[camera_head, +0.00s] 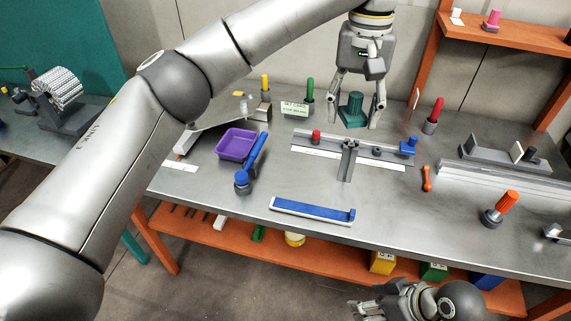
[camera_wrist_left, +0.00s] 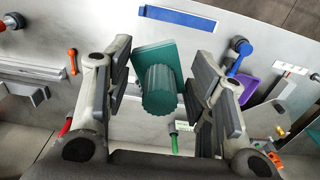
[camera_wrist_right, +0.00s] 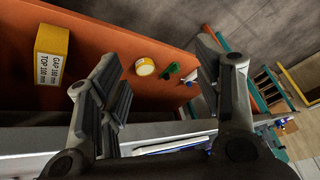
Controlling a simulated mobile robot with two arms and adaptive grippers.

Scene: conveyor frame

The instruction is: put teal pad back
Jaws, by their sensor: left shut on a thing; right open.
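The teal pad (camera_head: 352,110) has a ribbed round grip and a flat square plate below it. My left gripper (camera_head: 357,112) is shut on the pad, over the back of the bench behind the metal rail fixture (camera_head: 320,146). The left wrist view shows the pad's ribbed grip (camera_wrist_left: 162,90) between the fingers and its plate pointing away; how far it is above the bench is hard to tell. My right gripper (camera_wrist_right: 160,95) is open and empty, low in front of the bench; in the head view it is partly cut off at the bottom edge.
On the bench (camera_head: 210,205) are a purple tray (camera_head: 237,145), a blue-handled tool (camera_head: 254,160), a blue bar (camera_head: 312,211), an orange tool (camera_head: 427,179) and a red-handled tool (camera_head: 434,115). An orange shelf (camera_head: 330,262) runs below, and another (camera_head: 515,38) is at upper right.

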